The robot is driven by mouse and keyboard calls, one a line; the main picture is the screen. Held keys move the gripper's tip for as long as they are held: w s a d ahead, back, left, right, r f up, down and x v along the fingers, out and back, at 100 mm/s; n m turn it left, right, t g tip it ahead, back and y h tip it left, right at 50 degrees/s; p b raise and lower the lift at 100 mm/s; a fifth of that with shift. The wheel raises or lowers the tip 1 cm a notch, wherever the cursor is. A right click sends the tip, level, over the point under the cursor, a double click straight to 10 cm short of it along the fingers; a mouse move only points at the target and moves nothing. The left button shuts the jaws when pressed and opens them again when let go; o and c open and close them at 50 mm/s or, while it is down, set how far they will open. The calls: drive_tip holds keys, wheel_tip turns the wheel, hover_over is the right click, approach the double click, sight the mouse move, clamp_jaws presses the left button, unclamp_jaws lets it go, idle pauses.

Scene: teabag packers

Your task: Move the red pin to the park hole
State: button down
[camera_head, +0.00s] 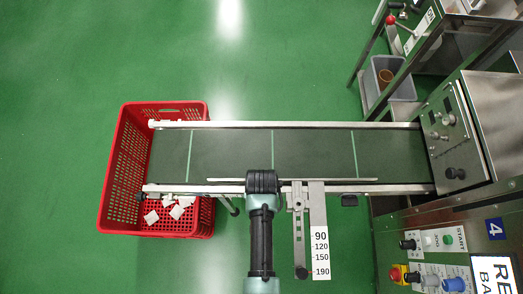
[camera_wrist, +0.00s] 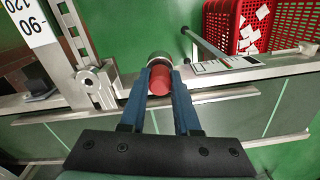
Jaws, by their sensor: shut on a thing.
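The red pin (camera_wrist: 160,82) shows in the wrist view, upper middle, between the blue fingers of my gripper (camera_wrist: 161,76). My gripper is shut on it. A round metallic piece (camera_wrist: 160,58) shows just beyond the pin; I cannot tell whether the pin is seated in it. In the head view my arm hides the pin and the fingers, above the conveyor's front rail (camera_head: 225,187). The plate also shows in the wrist view (camera_wrist: 32,24). I cannot make out the park hole.
The green conveyor belt (camera_head: 230,152) runs behind my arm. A red crate (camera_head: 116,170) with several white teabags (camera_head: 176,212) stands at its left end. A control box (camera_head: 455,125) and button panel (camera_head: 430,285) stand at the right. The green floor is clear at front left.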

drive_tip(key=shift+f, duration=0.4)
drive_tip(key=c, duration=0.6)
unclamp_jaws()
drive_tip(key=shift+o, duration=0.2)
drive_tip(key=shift+r, duration=0.15)
wheel_tip(320, 180, up, 13)
drive_tip(key=shift+p, duration=0.45)
